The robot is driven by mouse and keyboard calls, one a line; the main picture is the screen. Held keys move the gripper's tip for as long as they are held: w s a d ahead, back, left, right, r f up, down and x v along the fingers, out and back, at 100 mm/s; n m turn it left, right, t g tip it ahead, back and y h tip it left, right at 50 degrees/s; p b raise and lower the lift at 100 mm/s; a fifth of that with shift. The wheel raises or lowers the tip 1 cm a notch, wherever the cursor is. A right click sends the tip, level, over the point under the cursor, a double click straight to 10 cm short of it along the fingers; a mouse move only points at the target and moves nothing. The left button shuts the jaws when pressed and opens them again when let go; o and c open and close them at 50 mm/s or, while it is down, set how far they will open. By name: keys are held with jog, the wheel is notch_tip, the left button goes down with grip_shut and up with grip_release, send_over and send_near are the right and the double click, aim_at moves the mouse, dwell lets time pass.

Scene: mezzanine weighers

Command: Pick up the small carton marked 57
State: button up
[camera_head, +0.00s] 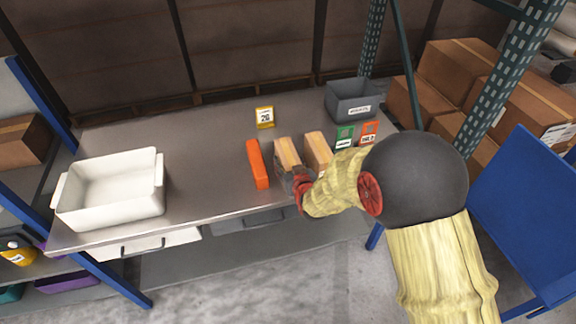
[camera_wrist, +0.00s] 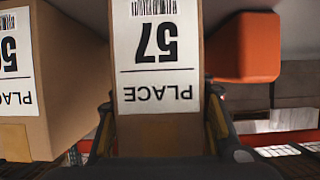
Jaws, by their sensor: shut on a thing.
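The small carton marked 57 (camera_wrist: 158,130) fills the middle of the wrist view, its white label reading 57 and PLACE upside down. It is the brown carton (camera_head: 287,152) in the head view. My gripper (camera_head: 298,182) is at its near end, with the dark fingers on either side of the carton (camera_wrist: 160,128) in the wrist view, shut on it. I cannot tell whether the carton touches the table. The fingertips are mostly hidden in the head view.
A second carton (camera_head: 318,147) stands close on the right, an orange block (camera_head: 258,164) on the left. The steel table (camera_head: 205,150) also bears a white tub (camera_head: 110,212), a yellow 26 sign (camera_head: 265,117), a grey bin (camera_head: 354,105) and green and orange cards. Free room lies between tub and block.

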jog(key=c, duration=0.6)
jog(key=shift+r, duration=0.15)
jog(key=shift+c, duration=0.4)
